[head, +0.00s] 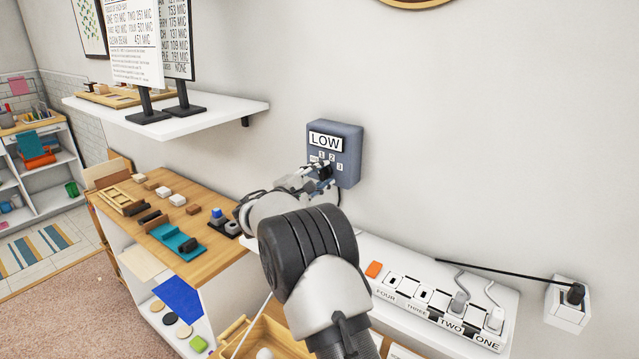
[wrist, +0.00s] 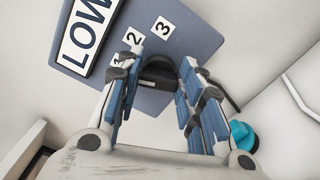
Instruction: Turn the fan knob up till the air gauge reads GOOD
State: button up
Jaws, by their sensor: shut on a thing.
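A blue-grey control box (head: 349,154) is fixed to the wall, with a white LOW sign (head: 325,142) across its top. Number labels 1, 2 and 3 are around its dark knob, which my gripper mostly hides in the head view. In the wrist view the black knob (wrist: 160,74) sits between my two blue-padded fingers. My gripper (head: 322,173) is shut on the knob, close against the box face. The wrist view also shows the box (wrist: 185,35) and part of the LOW sign (wrist: 87,32). The knob's pointer direction is unclear. No gauge reading GOOD is seen.
A white shelf (head: 225,107) with printed signs is at upper left. A wooden-topped bench (head: 215,258) with small blocks stands below it. A white power strip (head: 410,306) with plugs lies at lower right, beside a small white wall box (head: 566,318). The wall right of the control box is clear.

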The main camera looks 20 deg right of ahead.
dwell(0.4)
jog(key=o, duration=1.1)
jog(key=shift+c, duration=0.2)
jog(key=shift+a, duration=0.1)
jog(key=v, duration=1.1)
jog(key=shift+s+a, duration=0.25)
jog(key=shift+a, duration=0.05)
dwell(1.5)
